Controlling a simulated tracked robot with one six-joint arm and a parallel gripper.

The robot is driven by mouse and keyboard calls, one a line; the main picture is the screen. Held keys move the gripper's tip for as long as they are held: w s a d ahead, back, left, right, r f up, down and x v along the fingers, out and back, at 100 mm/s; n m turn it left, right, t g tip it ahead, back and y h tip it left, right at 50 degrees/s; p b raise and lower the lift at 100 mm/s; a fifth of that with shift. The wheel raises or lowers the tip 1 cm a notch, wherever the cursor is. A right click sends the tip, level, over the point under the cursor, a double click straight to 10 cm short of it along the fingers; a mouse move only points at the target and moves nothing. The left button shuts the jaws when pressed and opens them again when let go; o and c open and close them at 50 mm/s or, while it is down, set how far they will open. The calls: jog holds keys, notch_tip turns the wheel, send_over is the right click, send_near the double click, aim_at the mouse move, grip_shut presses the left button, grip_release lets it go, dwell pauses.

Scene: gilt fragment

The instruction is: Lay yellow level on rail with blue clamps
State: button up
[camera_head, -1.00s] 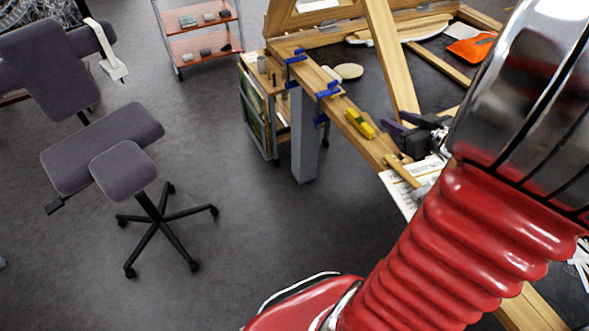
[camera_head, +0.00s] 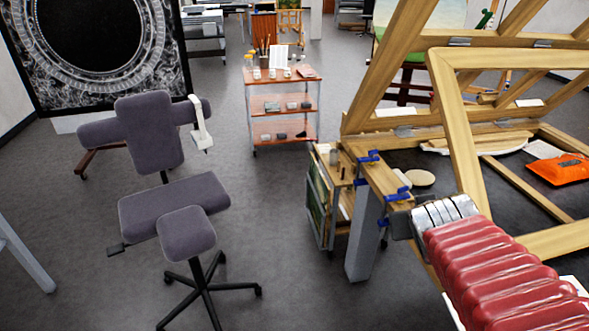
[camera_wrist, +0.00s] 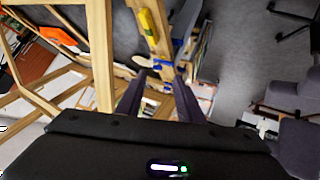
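The yellow level (camera_wrist: 148,26) lies on a wooden beam at the top of the wrist view. In the head view it does not show; my arm covers that area. The wooden rail (camera_head: 384,178) carries blue clamps (camera_head: 367,157) and stands right of centre in the head view. Blue clamps also show in the wrist view (camera_wrist: 159,64), just below the level. My gripper (camera_wrist: 160,79) is open, its two dark fingers apart with nothing held between them. The level and clamps appear beyond the fingertips. In the head view my gripper is hidden behind my arm.
A large wooden frame (camera_head: 447,110) rises beside the rail. An orange pouch (camera_head: 559,169) and a pale round disc (camera_head: 420,178) lie nearby. A grey chair (camera_head: 172,212) and a shelf trolley (camera_head: 282,105) stand left. Floor between chair and rail is clear.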

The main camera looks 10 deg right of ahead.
jog(key=s+a+f+n+g+y, duration=0.1)
jog(key=s+a+y, duration=0.1)
jog(key=s+a, duration=0.3)
jog(key=s+a+f+n+g+y, duration=0.1)
jog(key=s+a, duration=0.4)
jog(key=a, duration=0.9)
jog(key=shift+s+g+y, duration=0.15)
jog(key=shift+g+y, duration=0.35)
jog(key=shift+y, duration=0.7)
jog(key=shift+d+f, duration=0.1)
